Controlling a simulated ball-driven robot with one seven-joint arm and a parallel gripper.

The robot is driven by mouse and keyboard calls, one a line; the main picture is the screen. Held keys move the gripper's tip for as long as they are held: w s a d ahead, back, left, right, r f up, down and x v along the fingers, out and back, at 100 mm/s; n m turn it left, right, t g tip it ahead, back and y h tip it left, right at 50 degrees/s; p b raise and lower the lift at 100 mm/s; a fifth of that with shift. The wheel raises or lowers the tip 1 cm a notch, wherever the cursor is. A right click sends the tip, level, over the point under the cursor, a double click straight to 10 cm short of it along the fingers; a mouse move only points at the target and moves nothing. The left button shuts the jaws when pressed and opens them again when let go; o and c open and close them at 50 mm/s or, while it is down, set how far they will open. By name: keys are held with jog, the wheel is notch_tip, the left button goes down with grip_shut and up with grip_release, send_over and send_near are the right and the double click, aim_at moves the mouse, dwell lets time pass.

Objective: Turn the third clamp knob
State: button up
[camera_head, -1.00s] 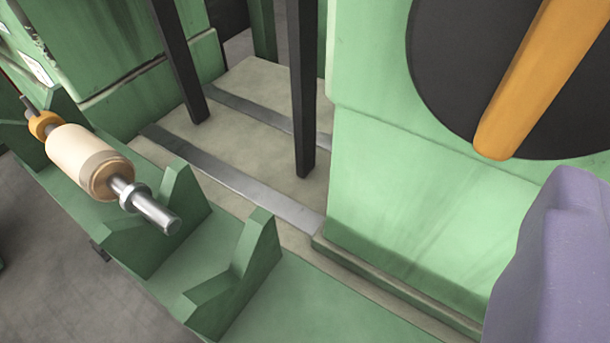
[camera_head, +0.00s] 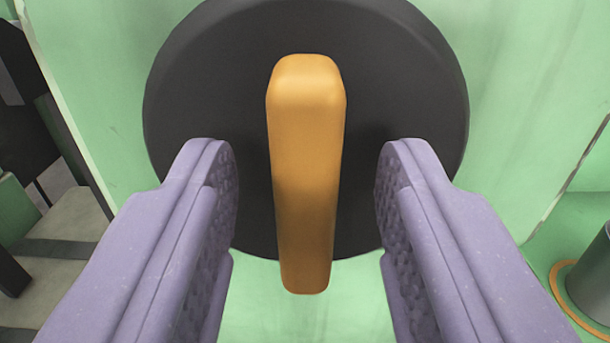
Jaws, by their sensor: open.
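A clamp knob fills the middle of the view: a round black disc (camera_head: 205,90) with a raised orange handle bar (camera_head: 306,170) across it. The bar stands nearly upright in the picture, and its lower end reaches past the disc's edge. My gripper (camera_head: 308,190) is open, with one purple finger on each side of the bar. Clear gaps show between the bar and both fingers, so I see no contact. The fingers cover the lower left and lower right edges of the disc. Whether this is the third knob cannot be told from this view.
The knob sits on a pale green machine wall (camera_head: 520,70). At the lower right a dark grey cylinder (camera_head: 590,275) stands in an orange ring on a green surface. At the left edge are black posts and a beige bed with grey strips (camera_head: 55,248).

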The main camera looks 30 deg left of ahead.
grip_shut()
